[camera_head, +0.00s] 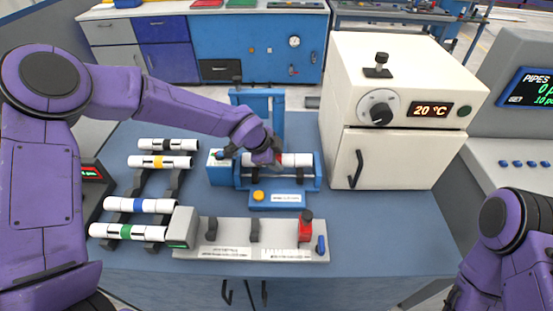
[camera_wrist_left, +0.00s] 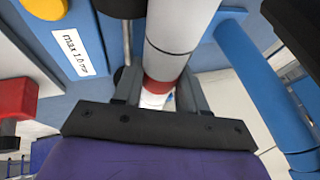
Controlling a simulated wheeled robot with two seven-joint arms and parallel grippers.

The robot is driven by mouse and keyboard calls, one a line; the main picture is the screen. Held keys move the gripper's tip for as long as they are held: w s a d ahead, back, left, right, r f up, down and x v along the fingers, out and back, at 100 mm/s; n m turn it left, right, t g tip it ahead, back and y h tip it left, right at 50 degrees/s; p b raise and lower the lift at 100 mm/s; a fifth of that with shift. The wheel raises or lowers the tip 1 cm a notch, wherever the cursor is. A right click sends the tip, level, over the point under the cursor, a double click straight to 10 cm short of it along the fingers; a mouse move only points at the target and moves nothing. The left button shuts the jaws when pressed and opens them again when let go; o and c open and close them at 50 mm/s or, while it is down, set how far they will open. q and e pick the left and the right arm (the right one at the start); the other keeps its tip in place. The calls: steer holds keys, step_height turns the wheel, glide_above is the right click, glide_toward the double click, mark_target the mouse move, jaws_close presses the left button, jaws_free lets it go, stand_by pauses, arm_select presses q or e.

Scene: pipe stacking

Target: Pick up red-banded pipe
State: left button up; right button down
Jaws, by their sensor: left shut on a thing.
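The red-banded pipe (camera_head: 298,159) is a white pipe lying level in the blue fixture (camera_head: 314,184) at the middle of the table. My left gripper (camera_head: 274,165) reaches it from above and is shut on it at its red band. In the left wrist view the white pipe (camera_wrist_left: 182,28) runs up the picture, with its red band between the two fingers (camera_wrist_left: 158,92). The gripper hides part of the band and of the pipe's left part in the head view. My right arm shows at the lower right, but its gripper cannot be made out.
A rack at left holds pipes with black (camera_head: 168,144), yellow (camera_head: 160,161), blue (camera_head: 140,205) and green (camera_head: 127,232) bands. A grey gauge base (camera_head: 240,232) with a red part (camera_head: 305,228) stands in front. A white oven (camera_head: 395,110) stands right. Table at right front is clear.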

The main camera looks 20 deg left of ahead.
arm_select(q)
step_height(320, 180, up, 18)
steer(key=b, duration=0.2)
stand_by(0.9)
